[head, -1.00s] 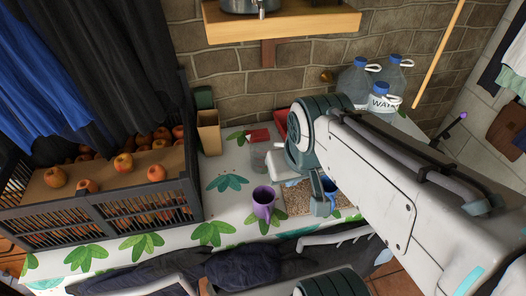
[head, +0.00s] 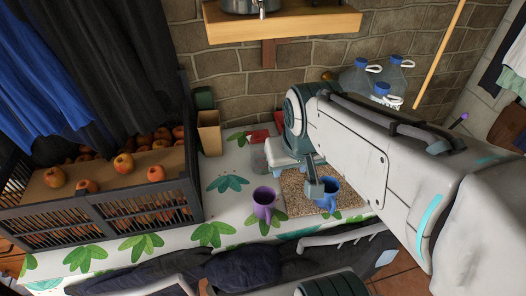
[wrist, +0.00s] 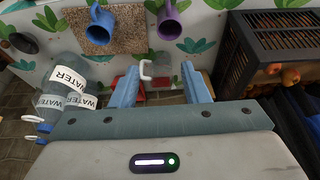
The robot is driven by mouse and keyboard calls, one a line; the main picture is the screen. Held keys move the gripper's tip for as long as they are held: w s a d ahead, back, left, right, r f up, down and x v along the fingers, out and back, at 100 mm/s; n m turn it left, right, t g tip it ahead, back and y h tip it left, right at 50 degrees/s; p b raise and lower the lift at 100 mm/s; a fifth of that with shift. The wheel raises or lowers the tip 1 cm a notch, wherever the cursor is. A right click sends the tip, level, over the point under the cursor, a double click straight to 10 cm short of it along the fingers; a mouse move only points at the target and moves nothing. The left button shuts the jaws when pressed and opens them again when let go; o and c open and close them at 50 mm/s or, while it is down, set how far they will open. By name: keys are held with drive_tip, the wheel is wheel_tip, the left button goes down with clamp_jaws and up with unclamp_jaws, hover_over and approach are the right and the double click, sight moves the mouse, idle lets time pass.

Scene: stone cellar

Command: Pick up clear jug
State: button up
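The clear jug (head: 258,161) stands on the leaf-patterned table near the brick wall, left of my gripper (head: 296,176) in the head view. It is see-through and greyish. In the wrist view the jug (wrist: 163,72) shows between and beyond the tips of my gripper (wrist: 162,66), with its pale handle on the left. The two light blue fingers are spread wide with nothing held between them. I cannot tell how far the tips are from the jug. My arm hides some of the table in the head view.
A dark apple crate (head: 150,205) is left; water bottles (head: 395,76) are right.

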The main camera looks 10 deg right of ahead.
drive_tip(key=w+d+f+m+b, duration=0.1)
drive_tip(key=w+d+f+b, duration=0.15)
drive_tip(key=w+f, duration=0.5)
drive_tip(key=w+d+f+b, duration=0.1)
drive_tip(key=w+d+f, duration=0.3)
drive_tip(key=w, duration=0.6)
drive_tip(key=w+d+f+m+b, duration=0.1)
drive_tip(key=w+d+f+b, duration=0.15)
drive_tip(key=w+f, duration=0.4)
drive_tip(key=shift+t+h, duration=0.3)
drive_tip(key=shift+w+r+p+x, duration=0.1)
drive_tip(key=shift+w+p+x, duration=0.3)
drive_tip(key=shift+x, duration=1.85)
drive_tip(key=shift+w+r+p+x, duration=0.1)
drive_tip(key=shift+p+x, duration=0.65)
drive_tip(key=shift+x, duration=1.5)
drive_tip(key=shift+w+r+p+x, duration=0.15)
drive_tip(key=shift+p+x, duration=0.4)
drive_tip(key=shift+x, duration=1.7)
drive_tip(key=shift+d, duration=0.15)
clamp_jaws()
